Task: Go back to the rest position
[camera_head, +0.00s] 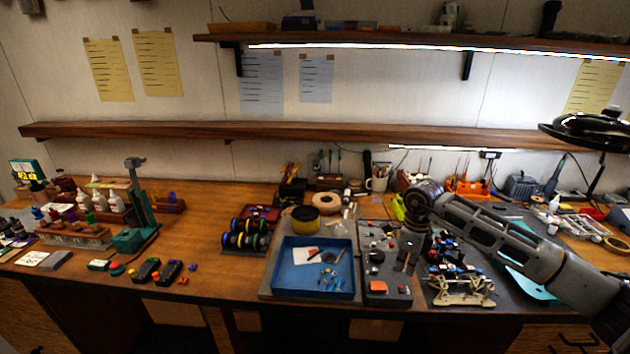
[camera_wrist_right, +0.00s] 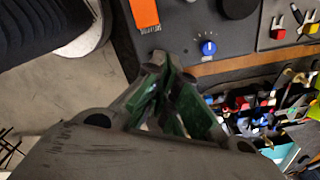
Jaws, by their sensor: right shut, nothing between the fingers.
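My right arm (camera_head: 500,238) comes in from the right in the head view, bent at the wrist above the bench. My right gripper (camera_head: 408,258) points down near the grey control panel (camera_head: 376,240). In the right wrist view the two fingers (camera_wrist_right: 168,72) with green inner pads come together at the tips, shut and empty. My left gripper does not show in either view.
A blue tray (camera_head: 282,290) with small parts is left of the panel. An RC car chassis (camera_head: 462,291) stands to its right, under my arm. A dark lamp (camera_head: 585,130) hangs at the right. Shelves (camera_head: 290,131) run along the wall. The bench at centre-left has some bare wood.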

